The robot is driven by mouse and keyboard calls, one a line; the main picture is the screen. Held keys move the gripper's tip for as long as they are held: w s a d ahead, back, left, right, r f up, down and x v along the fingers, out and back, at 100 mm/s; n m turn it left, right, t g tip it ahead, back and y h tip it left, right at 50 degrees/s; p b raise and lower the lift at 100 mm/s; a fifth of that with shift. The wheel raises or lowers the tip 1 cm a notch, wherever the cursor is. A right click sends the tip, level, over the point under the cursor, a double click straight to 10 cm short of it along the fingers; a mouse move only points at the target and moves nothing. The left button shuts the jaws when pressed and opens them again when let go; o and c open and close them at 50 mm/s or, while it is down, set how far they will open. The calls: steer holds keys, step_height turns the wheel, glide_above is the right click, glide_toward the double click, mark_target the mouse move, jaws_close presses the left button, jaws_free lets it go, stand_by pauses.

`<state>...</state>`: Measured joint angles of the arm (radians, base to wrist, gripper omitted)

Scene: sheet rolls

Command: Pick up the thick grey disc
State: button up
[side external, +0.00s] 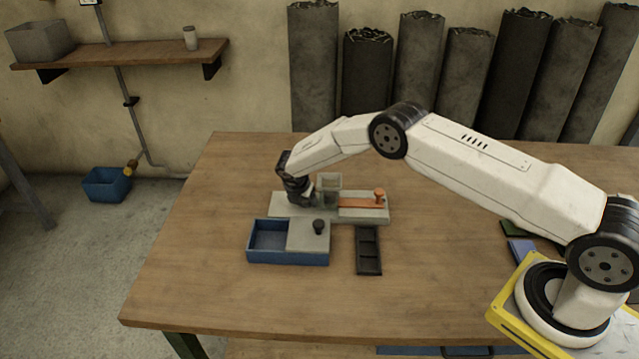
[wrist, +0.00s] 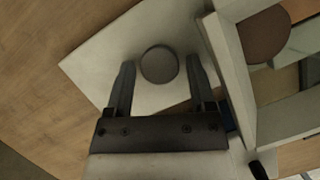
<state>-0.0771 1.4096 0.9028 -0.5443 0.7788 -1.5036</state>
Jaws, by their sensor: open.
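The thick grey disc (wrist: 158,66) lies flat on a pale grey plate (wrist: 95,68) in the wrist view. My gripper (wrist: 161,61) is open, with one finger on each side of the disc and a gap at both sides. The fingers point down over the plate; their height above it is hard to tell. In the side view my gripper (side external: 301,197) is at the left part of the plate (side external: 278,210), and the disc is hidden there.
A clear-walled box (side external: 329,182) stands close right of my gripper, with an orange strip and knob (side external: 379,195) beyond. A blue box (side external: 290,257) with a grey lid and black knob (side external: 319,226) is in front. A black tray (side external: 368,251) lies beside it. The table's left side is clear.

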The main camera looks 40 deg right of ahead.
mark_target(304, 202)
stand_by(0.3)
jaws_close()
steer(key=shift+r, duration=0.15)
step_height(304, 202, up, 18)
stand_by(0.8)
stand_by(0.5)
